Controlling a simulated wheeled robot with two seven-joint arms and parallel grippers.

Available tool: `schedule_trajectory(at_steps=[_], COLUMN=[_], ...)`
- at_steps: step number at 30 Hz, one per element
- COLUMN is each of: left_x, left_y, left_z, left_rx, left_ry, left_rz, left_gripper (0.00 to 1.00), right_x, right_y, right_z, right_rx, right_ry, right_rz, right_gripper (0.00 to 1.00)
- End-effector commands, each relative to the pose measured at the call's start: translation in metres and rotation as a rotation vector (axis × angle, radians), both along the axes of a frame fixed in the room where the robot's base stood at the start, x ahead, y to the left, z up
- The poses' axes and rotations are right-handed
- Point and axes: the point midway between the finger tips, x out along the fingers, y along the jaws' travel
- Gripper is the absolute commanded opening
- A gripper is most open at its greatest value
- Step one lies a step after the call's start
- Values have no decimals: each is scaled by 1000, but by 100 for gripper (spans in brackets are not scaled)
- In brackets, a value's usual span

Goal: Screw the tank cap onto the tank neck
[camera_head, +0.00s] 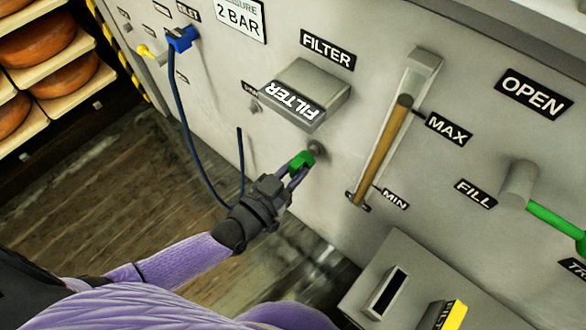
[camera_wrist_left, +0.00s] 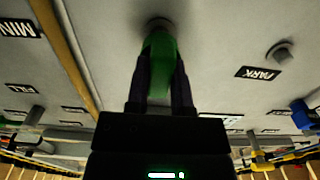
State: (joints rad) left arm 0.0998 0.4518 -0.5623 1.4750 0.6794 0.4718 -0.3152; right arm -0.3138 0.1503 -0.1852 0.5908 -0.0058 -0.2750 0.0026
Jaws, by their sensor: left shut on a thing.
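The green tank cap (camera_head: 302,160) is between the fingers of my left gripper (camera_head: 297,170) in the head view. In the left wrist view the green cap (camera_wrist_left: 160,62) sits between the two dark fingers of my left gripper (camera_wrist_left: 160,88), which is shut on it. The grey round tank neck (camera_head: 318,149) sticks out of the panel just beyond the cap. It also shows in the left wrist view (camera_wrist_left: 158,24), in line with the cap's far end. Cap and neck look very close or touching; I cannot tell if they are engaged. My right gripper is not in view.
The grey panel carries a FILTER box (camera_head: 318,82), a sight gauge with a brown tube (camera_head: 386,145) and a green-handled FILL valve (camera_head: 545,212). A blue hose (camera_head: 180,100) hangs at the left. A grey box (camera_head: 400,250) juts out at lower right. A cheese rack (camera_head: 50,60) stands at far left.

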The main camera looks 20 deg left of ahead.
Motion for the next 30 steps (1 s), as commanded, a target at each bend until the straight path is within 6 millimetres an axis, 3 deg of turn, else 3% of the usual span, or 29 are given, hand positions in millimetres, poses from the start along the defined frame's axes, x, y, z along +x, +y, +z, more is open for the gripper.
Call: schedule_trajectory(at_steps=[11,30], left_x=[0,3], left_y=[0,-1], left_z=[0,0], left_rx=[0,0], left_ry=[0,0], left_rz=[0,0], left_gripper=[0,0], right_x=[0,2], right_y=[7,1], right_z=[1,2], right_rx=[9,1], right_ry=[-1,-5], right_rz=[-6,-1], right_gripper=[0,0])
